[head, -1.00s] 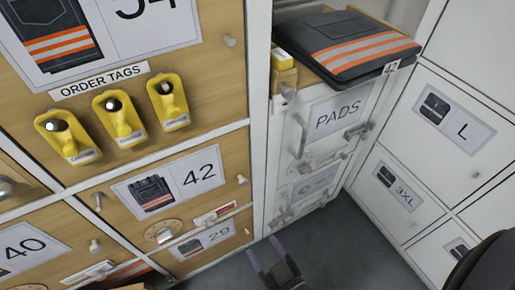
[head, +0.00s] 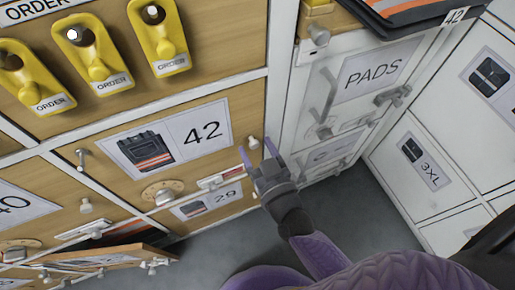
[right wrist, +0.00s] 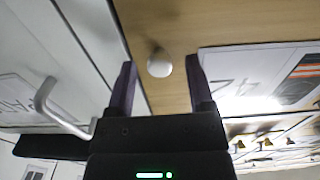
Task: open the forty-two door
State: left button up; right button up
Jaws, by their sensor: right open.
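The forty-two door (head: 185,115) is a wooden panel with a label (head: 165,140) showing a dark garment with orange stripes and "42". It looks shut. Its small pale knob (head: 253,143) is at its right edge, and a metal peg (head: 81,157) is at its left. My right gripper (head: 257,151) is open at the knob. In the right wrist view the knob (right wrist: 159,63) shows between the two fingers of my right gripper (right wrist: 161,66), with visible gaps on both sides. I cannot tell whether the fingertips reach past it. My left gripper is not in view.
A round dial (head: 161,192) and a "29" door (head: 205,204) sit below. White doors with handles, one marked PADS (head: 372,72), stand right of the knob. A lower-left door (head: 100,262) stands open. Yellow tag holders (head: 92,55) hang above. Grey floor (head: 370,215) is free.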

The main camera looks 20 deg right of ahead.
grip_shut()
dwell(0.8)
dwell(0.4)
